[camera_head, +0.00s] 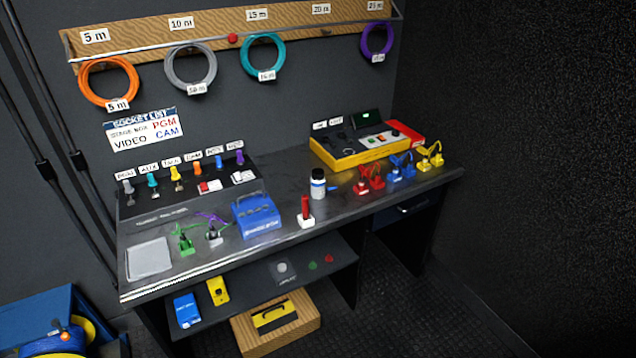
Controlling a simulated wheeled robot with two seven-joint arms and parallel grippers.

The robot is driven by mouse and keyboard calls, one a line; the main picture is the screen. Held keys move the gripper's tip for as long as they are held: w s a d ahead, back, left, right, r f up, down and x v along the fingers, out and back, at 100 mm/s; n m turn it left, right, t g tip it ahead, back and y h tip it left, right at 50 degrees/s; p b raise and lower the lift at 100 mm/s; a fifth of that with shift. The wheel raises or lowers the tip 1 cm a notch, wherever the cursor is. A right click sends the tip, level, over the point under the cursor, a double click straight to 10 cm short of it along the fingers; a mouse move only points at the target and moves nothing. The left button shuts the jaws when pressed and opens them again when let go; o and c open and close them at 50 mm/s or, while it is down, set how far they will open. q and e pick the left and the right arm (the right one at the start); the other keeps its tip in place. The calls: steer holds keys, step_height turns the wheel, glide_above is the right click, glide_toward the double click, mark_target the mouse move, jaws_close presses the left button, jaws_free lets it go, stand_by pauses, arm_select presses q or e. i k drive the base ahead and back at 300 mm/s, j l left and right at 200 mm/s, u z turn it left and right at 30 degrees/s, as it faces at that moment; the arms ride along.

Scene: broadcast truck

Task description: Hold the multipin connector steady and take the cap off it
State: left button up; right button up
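No gripper of mine is in view. I cannot tell for sure which thing is the multipin connector, or see a cap on one. Small pieces with looped leads stand at the bench's right: red (369,179), blue (402,168) and yellow (430,157). A green piece (184,242) and a grey piece (213,236) with thin leads stand at the left front. A red upright cylinder (305,209) stands in a white base at the front edge. All are too small to make out in detail.
Coloured plugs (175,172) line the back left. A wooden box (275,325) sits below. Dark floor lies right.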

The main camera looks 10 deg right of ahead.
mark_target(318, 189)
steer(key=i+l+u, duration=0.1)
steer(key=l+u, duration=0.25)
steer(key=i+l+u, duration=0.15)
steer(key=u, duration=0.2)
steer(key=l+u, duration=0.3)
